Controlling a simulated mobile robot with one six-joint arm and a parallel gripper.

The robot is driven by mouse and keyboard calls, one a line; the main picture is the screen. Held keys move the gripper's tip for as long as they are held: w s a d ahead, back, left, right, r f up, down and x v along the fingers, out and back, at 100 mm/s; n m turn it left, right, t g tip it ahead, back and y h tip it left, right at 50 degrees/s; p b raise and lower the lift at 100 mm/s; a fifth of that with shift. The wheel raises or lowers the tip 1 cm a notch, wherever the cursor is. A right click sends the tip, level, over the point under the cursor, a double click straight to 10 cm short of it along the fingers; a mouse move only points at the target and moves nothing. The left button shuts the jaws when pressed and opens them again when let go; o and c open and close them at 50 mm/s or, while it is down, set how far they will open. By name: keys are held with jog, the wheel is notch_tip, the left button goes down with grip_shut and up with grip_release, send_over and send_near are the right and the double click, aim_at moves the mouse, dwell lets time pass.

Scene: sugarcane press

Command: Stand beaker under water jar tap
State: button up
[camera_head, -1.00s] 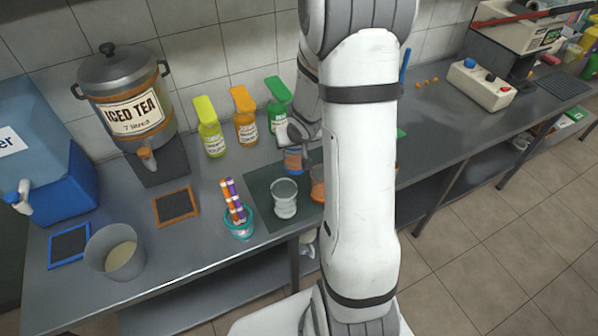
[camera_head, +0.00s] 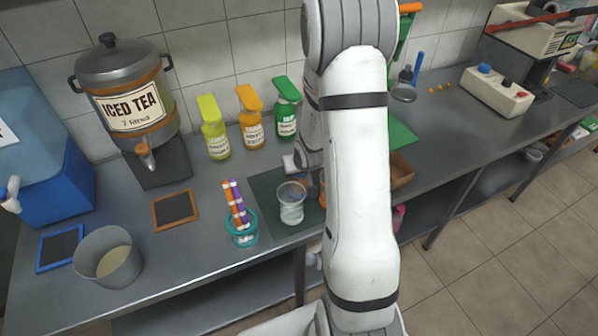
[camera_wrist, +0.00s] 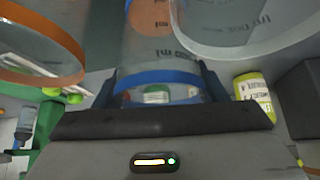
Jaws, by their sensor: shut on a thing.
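My gripper (camera_wrist: 160,88) is shut on a clear beaker with a blue band (camera_wrist: 155,50), seen in the wrist view between the dark fingers. In the head view my arm hides most of the gripper and the held beaker; it appears close behind a clear beaker (camera_head: 291,210) on the dark mat. I cannot tell whether the two touch. The blue water jar (camera_head: 55,190) stands at the far left, its label partly cut off. Its tap (camera_head: 10,192) points to the front left. A blue-framed dark pad (camera_head: 61,248) lies before the jar.
A grey cup with pale liquid (camera_head: 108,262) stands beside the blue-framed pad. An iced tea urn (camera_head: 130,100), an orange-framed pad (camera_head: 175,210) and a teal cup of striped sticks (camera_head: 242,236) stand further right. Several bottles (camera_head: 252,130) line the wall.

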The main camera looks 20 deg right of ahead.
jog(key=shift+f, duration=0.4)
jog(key=shift+f, duration=0.15)
jog(key=o, duration=1.1)
